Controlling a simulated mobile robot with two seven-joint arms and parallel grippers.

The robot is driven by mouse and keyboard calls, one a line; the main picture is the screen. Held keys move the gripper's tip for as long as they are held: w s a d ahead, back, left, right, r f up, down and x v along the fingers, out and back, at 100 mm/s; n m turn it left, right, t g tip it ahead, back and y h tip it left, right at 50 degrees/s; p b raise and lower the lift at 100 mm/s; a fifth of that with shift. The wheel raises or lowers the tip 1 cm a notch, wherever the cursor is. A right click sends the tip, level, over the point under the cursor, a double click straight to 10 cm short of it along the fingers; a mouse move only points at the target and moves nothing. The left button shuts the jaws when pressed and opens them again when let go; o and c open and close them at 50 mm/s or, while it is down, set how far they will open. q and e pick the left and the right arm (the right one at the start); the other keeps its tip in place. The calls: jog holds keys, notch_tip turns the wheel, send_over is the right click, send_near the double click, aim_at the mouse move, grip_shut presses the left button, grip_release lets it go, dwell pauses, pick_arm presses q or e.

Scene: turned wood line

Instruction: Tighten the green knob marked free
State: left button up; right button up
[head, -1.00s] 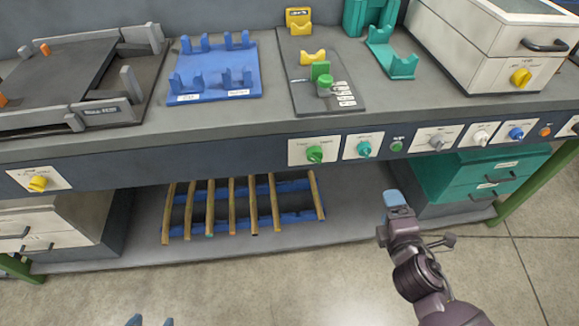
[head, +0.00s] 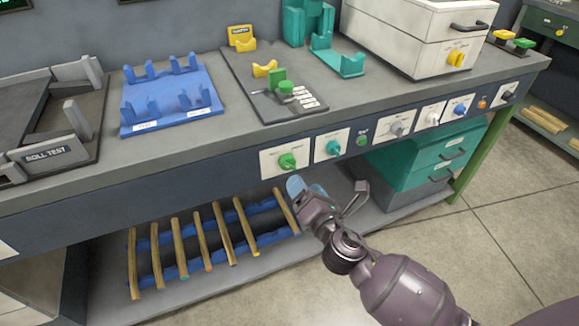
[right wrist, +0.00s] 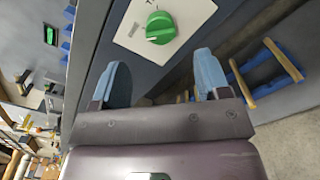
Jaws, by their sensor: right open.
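A green knob (head: 288,161) sits on a white plate (head: 270,167) on the bench's front panel. It also shows in the right wrist view (right wrist: 160,27), with a pale line along its grip; the plate's print is too small to read. In the right wrist view the knob lies beyond the gap between the blue fingertips (right wrist: 161,62). My left gripper is out of view.
A teal knob (head: 333,147), a small green button (head: 362,140) and a grey knob (head: 397,128) continue along the panel to the right. Below, a blue rack (head: 170,273) holds several wooden rods. Teal drawers (head: 425,155) stand at right. Open floor lies in front.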

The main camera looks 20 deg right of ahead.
aim_at(292, 167)
jog(key=w, duration=0.6)
jog(key=shift+w+a+f+b, duration=0.1)
jog(key=shift+a+b, duration=0.05)
jog(key=shift+b, duration=0.25)
jog(key=shift+w, duration=0.85)
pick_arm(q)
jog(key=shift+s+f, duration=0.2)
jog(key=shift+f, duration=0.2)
pick_arm(e)
jog(key=shift+c, duration=0.3)
jog(key=c, duration=0.9)
jog(key=shift+o, duration=0.2)
